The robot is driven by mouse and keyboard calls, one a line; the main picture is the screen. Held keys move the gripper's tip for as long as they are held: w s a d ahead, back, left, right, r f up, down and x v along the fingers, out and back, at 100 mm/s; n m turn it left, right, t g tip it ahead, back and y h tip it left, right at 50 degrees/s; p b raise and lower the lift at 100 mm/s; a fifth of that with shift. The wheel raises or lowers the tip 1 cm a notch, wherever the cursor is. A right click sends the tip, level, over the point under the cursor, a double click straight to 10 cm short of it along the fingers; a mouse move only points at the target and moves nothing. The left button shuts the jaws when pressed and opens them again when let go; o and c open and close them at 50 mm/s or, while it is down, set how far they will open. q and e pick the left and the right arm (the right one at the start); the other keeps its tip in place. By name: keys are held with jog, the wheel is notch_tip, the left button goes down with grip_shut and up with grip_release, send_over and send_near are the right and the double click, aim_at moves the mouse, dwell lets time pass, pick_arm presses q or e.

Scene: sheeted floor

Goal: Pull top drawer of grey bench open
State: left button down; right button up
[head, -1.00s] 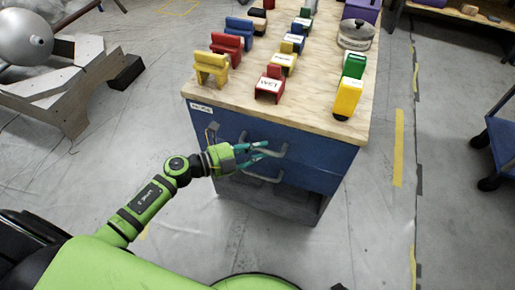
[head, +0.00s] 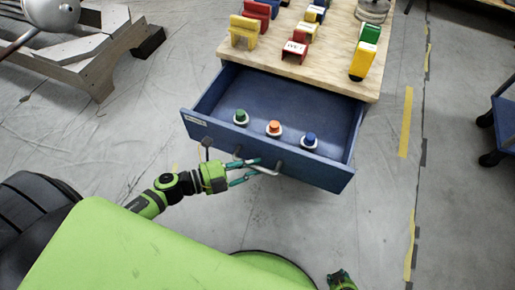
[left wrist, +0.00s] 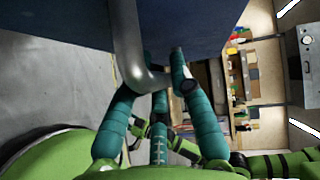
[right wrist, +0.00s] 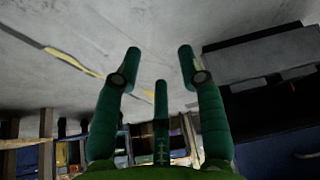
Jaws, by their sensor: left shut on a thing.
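The blue top drawer (head: 215,104) of the bench stands pulled out, its inside showing. It holds a green button (head: 241,117), an orange button (head: 274,128) and a blue button (head: 309,140). My left gripper (head: 256,170) is at the silver handle (head: 265,169) on the drawer front, its teal fingers around the bar. In the left wrist view the handle (left wrist: 133,55) passes between the fingers. My right gripper (head: 340,280) shows only partly at the bottom edge. In the right wrist view its fingers (right wrist: 157,75) are spread apart with nothing between them.
The wooden bench top (head: 325,67) carries a yellow block (head: 244,30), a red block (head: 296,46), a yellow and green block (head: 363,57) and several others. A blue cart (head: 505,115) stands at the right edge. A wooden ramp-like stand (head: 85,55) is at the upper left. The floor between is clear.

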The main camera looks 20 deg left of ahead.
pick_arm(q)
jog(key=s+p, duration=0.1)
jog(key=s, duration=0.7)
jog(key=shift+a, duration=0.15)
pick_arm(e)
jog(key=shift+g, duration=0.6)
jog(key=s, duration=0.5)
jog(key=shift+d, duration=0.2)
pick_arm(q)
jog(key=shift+s, duration=0.1)
jog(key=c, duration=1.1)
grip_release()
pick_arm(e)
jog(key=shift+a, duration=0.1)
pick_arm(q)
jog(key=v, duration=1.2)
